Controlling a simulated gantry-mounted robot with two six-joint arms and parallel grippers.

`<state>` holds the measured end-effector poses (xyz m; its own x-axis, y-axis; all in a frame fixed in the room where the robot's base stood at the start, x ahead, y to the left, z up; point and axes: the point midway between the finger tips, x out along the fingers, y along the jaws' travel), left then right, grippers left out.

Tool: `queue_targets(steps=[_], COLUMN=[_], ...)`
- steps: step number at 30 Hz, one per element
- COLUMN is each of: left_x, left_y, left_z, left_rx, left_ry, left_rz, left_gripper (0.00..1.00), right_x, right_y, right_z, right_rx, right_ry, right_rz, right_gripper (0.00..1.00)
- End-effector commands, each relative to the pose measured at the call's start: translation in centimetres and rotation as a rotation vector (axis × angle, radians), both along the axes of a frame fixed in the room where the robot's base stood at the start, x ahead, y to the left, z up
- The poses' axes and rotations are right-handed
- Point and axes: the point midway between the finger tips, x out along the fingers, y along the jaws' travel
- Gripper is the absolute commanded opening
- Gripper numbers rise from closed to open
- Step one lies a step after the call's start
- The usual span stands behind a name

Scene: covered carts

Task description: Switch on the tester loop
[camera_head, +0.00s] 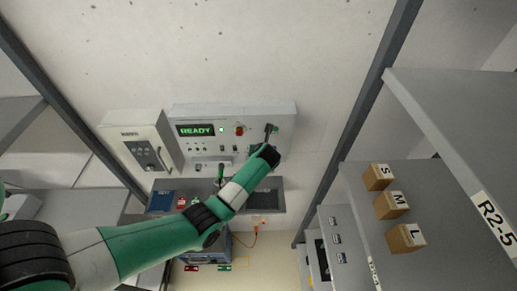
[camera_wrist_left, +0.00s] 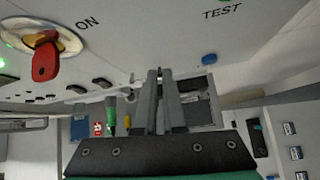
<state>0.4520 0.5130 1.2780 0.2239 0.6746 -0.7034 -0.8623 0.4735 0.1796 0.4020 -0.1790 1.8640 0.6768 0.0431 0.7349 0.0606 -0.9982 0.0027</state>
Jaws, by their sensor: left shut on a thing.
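The tester panel (camera_head: 285,110) is a light grey wall box with a green READY display (camera_head: 196,130). A red key-like switch (camera_head: 239,131) sits right of the display. In the left wrist view the red switch (camera_wrist_left: 45,62) stands on a round metal plate beside the word ON, and TEST is printed farther right. My left gripper (camera_head: 270,130) is at the panel's right side. In its wrist view the fingers (camera_wrist_left: 160,78) are close together at the panel, shut on a small part that is mostly hidden between them. My right gripper is not in view.
A grey cabinet (camera_head: 140,132) stands left of the panel. A shelf (camera_head: 220,205) below holds a blue item (camera_head: 161,200), a red item (camera_head: 182,203) and a green-handled tool (camera_wrist_left: 112,115). Wooden blocks S, M and L (camera_head: 388,205) sit on a rack at right. Dark posts flank the panel.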

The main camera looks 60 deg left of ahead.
Motion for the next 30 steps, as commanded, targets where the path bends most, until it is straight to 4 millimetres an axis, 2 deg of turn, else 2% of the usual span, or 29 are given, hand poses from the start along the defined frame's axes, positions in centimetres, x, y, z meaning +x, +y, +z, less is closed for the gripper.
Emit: queue_targets(steps=[8,9,13,14,24,30], left_x=[0.0,0.0,0.0,0.0,-0.1,-0.6], left_y=[0.0,0.0,0.0,0.0,-0.3,-2.3], left_z=[0.1,0.1,0.1,0.1,0.2,2.2], left_rx=[0.001,0.001,0.001,0.001,0.000,0.001], left_ry=[-0.001,-0.001,-0.001,-0.001,0.000,-0.005], left_rz=[0.001,0.001,0.001,0.001,0.000,-0.003], left_gripper=[0.00,0.13,0.36,0.37,0.37,0.37], right_x=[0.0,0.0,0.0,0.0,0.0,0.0], right_y=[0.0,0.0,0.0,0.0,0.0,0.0], right_z=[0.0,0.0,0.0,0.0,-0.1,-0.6], right_rx=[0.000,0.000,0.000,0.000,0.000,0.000], right_ry=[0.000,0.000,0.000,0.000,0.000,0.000], right_rz=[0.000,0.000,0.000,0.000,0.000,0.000], right_gripper=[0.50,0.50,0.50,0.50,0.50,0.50])
